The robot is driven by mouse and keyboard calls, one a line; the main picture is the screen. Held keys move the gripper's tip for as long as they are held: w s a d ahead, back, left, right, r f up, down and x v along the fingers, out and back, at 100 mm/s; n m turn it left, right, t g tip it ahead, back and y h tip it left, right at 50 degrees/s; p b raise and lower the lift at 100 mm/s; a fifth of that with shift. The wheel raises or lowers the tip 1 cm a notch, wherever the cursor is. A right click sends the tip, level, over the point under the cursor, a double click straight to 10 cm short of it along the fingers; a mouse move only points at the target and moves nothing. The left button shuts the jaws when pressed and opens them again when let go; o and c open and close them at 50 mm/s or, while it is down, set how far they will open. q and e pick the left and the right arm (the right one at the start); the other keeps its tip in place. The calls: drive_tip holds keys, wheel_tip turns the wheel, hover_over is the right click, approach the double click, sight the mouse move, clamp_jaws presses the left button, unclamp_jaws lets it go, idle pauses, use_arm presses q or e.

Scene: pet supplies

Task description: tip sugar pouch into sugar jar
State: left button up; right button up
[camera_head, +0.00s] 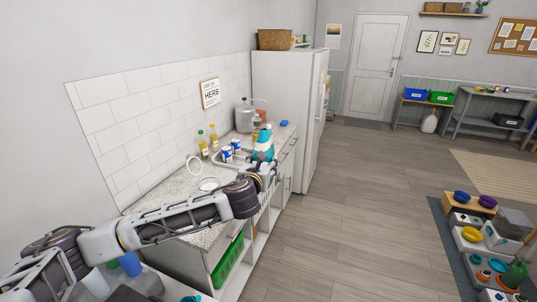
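My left arm reaches in from the left over the counter, and my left gripper (266,168) is at the counter's front edge. A teal and white container (263,145) stands right at or behind the gripper. I cannot tell whether the fingers are open or shut on it. No sugar pouch can be made out for certain. My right gripper is not in view.
The counter (205,235) runs along a tiled wall. Yellowish bottles (214,135), blue and white cans (227,154) and a tray (243,157) are on it. A green crate (227,263) is on a shelf below. Bowls stand at the right; the wooden floor (340,220) between is clear.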

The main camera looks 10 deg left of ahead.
use_arm(q)
drive_tip(key=a+f+n+y, duration=0.1)
drive_tip(key=f, duration=0.3)
drive_tip(key=s+a+f+n+g+y, duration=0.1)
drive_tip(key=a+f+y, duration=0.1)
drive_tip(key=f, duration=0.2)
drive_tip(key=s+a+f+n+y, duration=0.1)
drive_tip(key=f+n+y, duration=0.1)
drive_tip(key=f, duration=0.3)
drive_tip(key=shift+s+a+g, duration=0.1)
drive_tip(key=shift+a+g, duration=0.25)
drive_tip(key=shift+g, duration=0.05)
drive_tip(key=s+a+f+n+g+y, duration=0.1)
drive_tip(key=s+a+f, duration=0.1)
drive_tip(key=s+a+f+n+g+y, duration=0.1)
drive_tip(key=s+a+f, duration=0.1)
drive_tip(key=s+a+f+n+g+y, duration=0.1)
drive_tip(key=s+a+f+n+g, duration=0.1)
drive_tip(key=shift+a+f, duration=0.2)
drive_tip(key=shift+f, duration=0.1)
drive_tip(key=shift+w, duration=0.1)
